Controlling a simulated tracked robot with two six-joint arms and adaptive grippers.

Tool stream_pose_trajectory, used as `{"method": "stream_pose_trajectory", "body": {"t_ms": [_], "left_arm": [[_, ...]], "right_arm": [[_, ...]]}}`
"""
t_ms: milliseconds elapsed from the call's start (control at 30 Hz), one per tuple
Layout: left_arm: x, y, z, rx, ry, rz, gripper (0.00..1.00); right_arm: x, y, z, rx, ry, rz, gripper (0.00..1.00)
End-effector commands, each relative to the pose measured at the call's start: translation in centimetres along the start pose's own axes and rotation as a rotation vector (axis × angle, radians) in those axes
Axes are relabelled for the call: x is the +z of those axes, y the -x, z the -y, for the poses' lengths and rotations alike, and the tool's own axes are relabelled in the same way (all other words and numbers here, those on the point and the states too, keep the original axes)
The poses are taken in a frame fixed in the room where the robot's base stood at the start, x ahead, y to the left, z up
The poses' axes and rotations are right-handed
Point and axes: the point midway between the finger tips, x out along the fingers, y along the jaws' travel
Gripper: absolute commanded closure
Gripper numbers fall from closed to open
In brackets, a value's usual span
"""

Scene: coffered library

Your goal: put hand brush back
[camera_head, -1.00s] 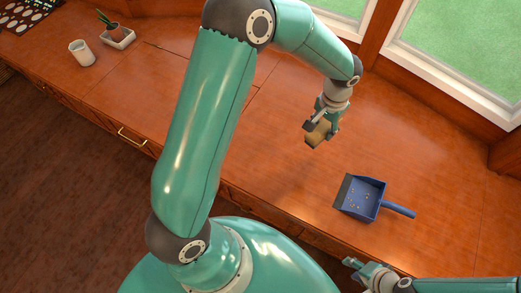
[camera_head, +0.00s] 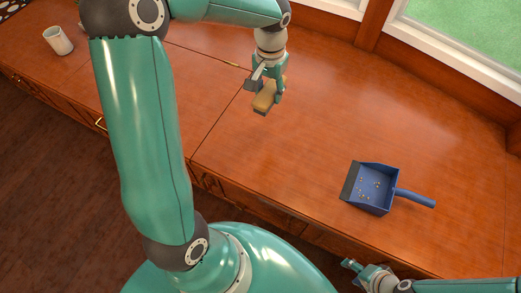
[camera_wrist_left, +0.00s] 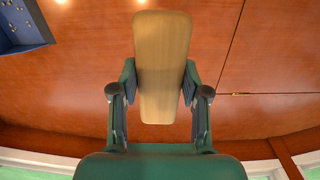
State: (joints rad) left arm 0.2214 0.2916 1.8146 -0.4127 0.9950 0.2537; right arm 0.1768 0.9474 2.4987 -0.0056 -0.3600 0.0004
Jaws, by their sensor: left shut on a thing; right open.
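The hand brush (camera_head: 266,98) has a tan wooden body and is held above the wooden counter. My left gripper (camera_head: 267,84) is shut on it. In the left wrist view the brush (camera_wrist_left: 162,60) stands lengthwise between the two fingers of the left gripper (camera_wrist_left: 158,95), and its bristles are hidden. My right gripper (camera_head: 352,270) is open and empty at the bottom, in front of the counter's edge, well apart from the brush.
A blue dustpan (camera_head: 372,190) with small crumbs lies on the counter (camera_head: 300,140) at the right. A white cup (camera_head: 58,40) stands at the far left. Windows line the back right. The counter between cup and dustpan is mostly clear.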

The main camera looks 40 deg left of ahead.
Motion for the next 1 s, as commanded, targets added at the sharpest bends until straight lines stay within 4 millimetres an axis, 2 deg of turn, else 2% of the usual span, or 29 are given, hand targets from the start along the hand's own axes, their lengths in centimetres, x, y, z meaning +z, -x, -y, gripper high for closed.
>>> {"method": "stream_pose_trajectory", "body": {"t_ms": [33, 133, 267, 367, 700, 800, 1000], "left_arm": [[0.4, -1.1, 1.1, 0.000, 0.020, -0.004, 0.89], [1.0, -1.1, 2.3, 0.001, 0.043, -0.003, 0.89], [1.4, -2.0, 2.9, 0.002, 0.054, 0.001, 0.89], [1.5, -3.7, 2.9, 0.002, 0.054, 0.005, 0.89], [1.5, -12.7, 2.9, 0.002, 0.054, 0.005, 0.89], [1.5, -14.7, 2.9, 0.002, 0.053, 0.003, 0.89], [1.4, -16.5, 2.9, 0.002, 0.055, -0.001, 0.89]], "right_arm": [[0.0, -1.7, -0.6, 0.000, 0.000, 0.000, 0.46], [0.0, -2.5, -0.9, 0.000, 0.000, -0.001, 0.46], [-0.1, -3.0, -1.1, 0.000, 0.000, -0.001, 0.46], [-0.1, -3.3, -1.2, 0.000, 0.000, -0.001, 0.46], [-0.1, -5.1, -1.8, 0.000, 0.000, -0.001, 0.46], [-0.1, -5.4, -2.0, 0.000, 0.000, -0.001, 0.46], [-0.1, -5.7, -2.0, 0.000, 0.000, -0.001, 0.46]]}}
